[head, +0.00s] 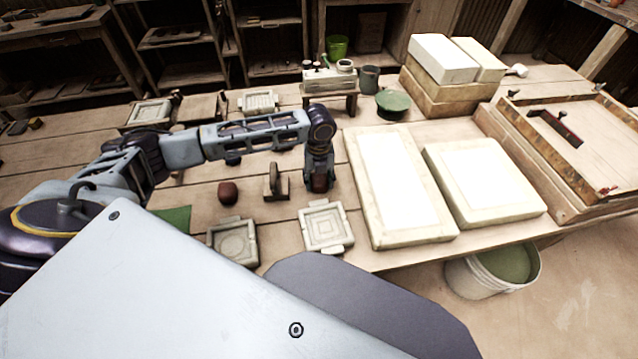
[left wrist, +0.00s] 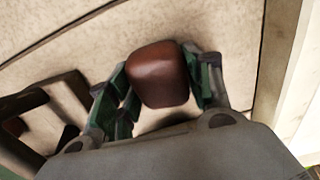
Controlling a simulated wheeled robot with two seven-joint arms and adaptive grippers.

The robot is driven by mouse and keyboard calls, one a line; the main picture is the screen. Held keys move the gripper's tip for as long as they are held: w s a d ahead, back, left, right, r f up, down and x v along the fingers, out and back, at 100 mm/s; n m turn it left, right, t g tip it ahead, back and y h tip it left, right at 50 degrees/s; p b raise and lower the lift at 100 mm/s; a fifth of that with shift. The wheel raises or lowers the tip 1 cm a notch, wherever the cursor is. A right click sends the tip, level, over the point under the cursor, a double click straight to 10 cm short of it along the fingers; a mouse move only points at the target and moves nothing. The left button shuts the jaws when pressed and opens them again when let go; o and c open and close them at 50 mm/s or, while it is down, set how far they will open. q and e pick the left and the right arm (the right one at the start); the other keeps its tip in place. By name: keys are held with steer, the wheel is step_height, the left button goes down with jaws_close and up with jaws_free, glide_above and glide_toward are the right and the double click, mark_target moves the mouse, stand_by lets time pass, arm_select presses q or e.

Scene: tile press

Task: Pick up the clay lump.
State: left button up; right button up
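A reddish-brown clay lump (left wrist: 158,73) sits between the two fingers of my left gripper (left wrist: 162,85) in the left wrist view. The fingers meet it on both sides, so the gripper is shut on it. In the head view my left gripper (head: 319,186) points down over the table, and the lump shows only as a brown patch partly hidden by the fingers. I cannot tell whether the lump touches the table. A second brown lump (head: 228,193) lies on the table to the left. My right gripper is not in view.
A small wooden stand (head: 276,186) is close to the left of the gripper. Square press moulds (head: 326,227) (head: 233,241) lie in front. Large white slabs (head: 398,184) (head: 484,180) lie to the right. A caddy (head: 330,82) and green-topped pot (head: 392,103) stand behind.

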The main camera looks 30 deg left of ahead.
mark_target(319, 182)
arm_select(q)
steer(key=c, duration=0.4)
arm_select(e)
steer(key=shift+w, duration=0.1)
arm_select(q)
steer(key=shift+r, duration=0.8)
step_height(319, 182, up, 8)
steer(key=shift+r+p, duration=0.25)
steer(key=shift+p, duration=0.45)
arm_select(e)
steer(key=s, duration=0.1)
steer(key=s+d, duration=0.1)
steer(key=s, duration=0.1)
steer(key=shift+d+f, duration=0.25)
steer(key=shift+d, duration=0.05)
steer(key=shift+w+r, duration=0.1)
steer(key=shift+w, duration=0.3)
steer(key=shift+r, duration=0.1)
